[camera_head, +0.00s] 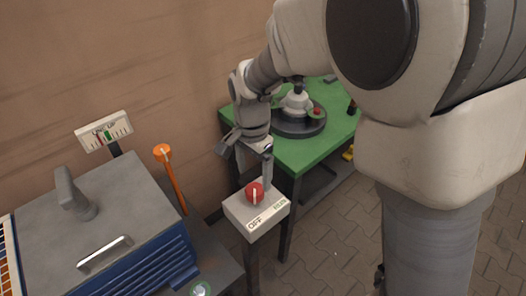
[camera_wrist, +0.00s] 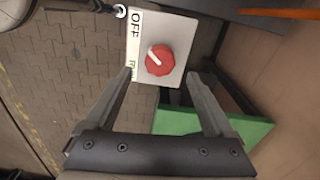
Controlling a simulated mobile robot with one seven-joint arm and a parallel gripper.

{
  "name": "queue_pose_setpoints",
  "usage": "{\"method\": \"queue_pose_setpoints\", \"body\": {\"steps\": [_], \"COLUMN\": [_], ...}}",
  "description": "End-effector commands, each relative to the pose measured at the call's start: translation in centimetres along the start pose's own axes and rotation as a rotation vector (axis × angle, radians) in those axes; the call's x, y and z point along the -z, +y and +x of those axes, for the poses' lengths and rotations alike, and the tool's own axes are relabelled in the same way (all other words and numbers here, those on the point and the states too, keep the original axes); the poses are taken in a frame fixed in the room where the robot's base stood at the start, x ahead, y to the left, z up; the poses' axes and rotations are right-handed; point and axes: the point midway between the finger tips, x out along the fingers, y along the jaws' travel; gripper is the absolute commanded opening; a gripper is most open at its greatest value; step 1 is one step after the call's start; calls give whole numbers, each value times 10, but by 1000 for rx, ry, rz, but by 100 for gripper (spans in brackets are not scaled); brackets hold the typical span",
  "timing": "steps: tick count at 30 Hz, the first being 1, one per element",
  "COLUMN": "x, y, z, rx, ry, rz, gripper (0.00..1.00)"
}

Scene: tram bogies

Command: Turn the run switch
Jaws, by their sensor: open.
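The run switch is a round red knob (camera_head: 255,193) with a white pointer line, on top of a light grey box (camera_head: 237,210) on a post. The box carries a black OFF label and a green RUN label. In the wrist view the knob (camera_wrist: 160,61) has its line slanting to the upper left, toward the OFF side. My gripper (camera_head: 247,166) is open and empty above the box, with one finger close behind the knob. In the wrist view the knob lies ahead of the gap between my fingertips (camera_wrist: 160,76); contact cannot be told.
A grey-topped blue cabinet (camera_head: 130,215) with handles stands at left, with an orange lever (camera_head: 170,175) and a gauge (camera_head: 104,131) behind it. A green table (camera_head: 310,153) bearing a round dark-based device (camera_head: 297,117) stands behind the box.

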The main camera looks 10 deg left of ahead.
Motion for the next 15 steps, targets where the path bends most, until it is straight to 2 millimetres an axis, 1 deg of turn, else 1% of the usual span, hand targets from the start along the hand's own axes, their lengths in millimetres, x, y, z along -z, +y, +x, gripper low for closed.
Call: {"method": "queue_pose_setpoints", "body": {"steps": [1,6,10,15], "x": [0,0,0,0], "y": [1,1,1,0], "z": [14,42,56,62], "rx": [-5,-3,-2,0], "ry": [-1,0,-1,0], "rz": [0,-1,-1,-1], "gripper": [88,88,88,88]}}
